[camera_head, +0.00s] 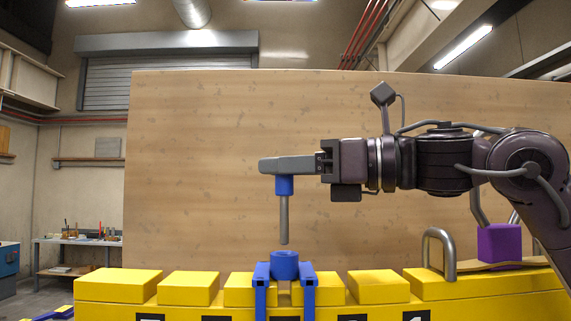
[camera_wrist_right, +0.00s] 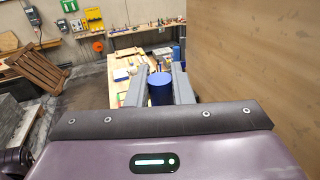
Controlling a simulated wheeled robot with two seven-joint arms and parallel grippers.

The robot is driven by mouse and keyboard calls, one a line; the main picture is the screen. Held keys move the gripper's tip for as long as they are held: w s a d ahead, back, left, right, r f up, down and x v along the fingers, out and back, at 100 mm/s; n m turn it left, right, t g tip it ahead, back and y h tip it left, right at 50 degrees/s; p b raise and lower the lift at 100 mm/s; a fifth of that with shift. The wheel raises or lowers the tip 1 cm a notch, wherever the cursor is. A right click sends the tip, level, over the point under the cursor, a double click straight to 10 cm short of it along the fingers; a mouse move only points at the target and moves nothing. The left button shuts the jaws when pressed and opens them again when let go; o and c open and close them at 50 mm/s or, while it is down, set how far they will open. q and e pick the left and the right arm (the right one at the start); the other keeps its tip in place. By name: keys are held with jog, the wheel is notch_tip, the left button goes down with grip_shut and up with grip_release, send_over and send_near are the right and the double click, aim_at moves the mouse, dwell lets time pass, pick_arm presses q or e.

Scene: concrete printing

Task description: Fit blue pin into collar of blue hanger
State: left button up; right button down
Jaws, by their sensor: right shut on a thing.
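The blue pin has a blue head (camera_head: 284,186) and a grey shaft (camera_head: 284,220) that hangs straight down. My right gripper (camera_head: 282,166) comes in from the right and is shut on the pin's blue head. In the right wrist view the blue head (camera_wrist_right: 160,88) sits between the two grey fingers. The blue hanger (camera_head: 262,290) stands over the yellow rack, with a round blue collar (camera_head: 285,264) on top. The pin's lower tip is above the collar, roughly in line with it and apart from it by a small gap. My left gripper is not in view.
The yellow rack (camera_head: 180,290) has several raised blocks with gaps between. A grey metal loop (camera_head: 448,250) and a purple block (camera_head: 499,243) stand at its right. A tall wooden panel (camera_head: 220,160) rises behind. The air around the pin is clear.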

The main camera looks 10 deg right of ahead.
aim_at(287, 219)
jog(key=shift+f, duration=0.25)
dwell(0.3)
jog(key=shift+f+b, duration=2.6)
jog(key=shift+f, duration=0.5)
jog(key=c, duration=1.2)
grip_release()
jog(key=shift+s+d, duration=0.2)
jog(key=shift+d, duration=0.1)
jog(key=b+v, duration=0.2)
jog(key=v, duration=0.5)
jog(key=shift+b, duration=0.4)
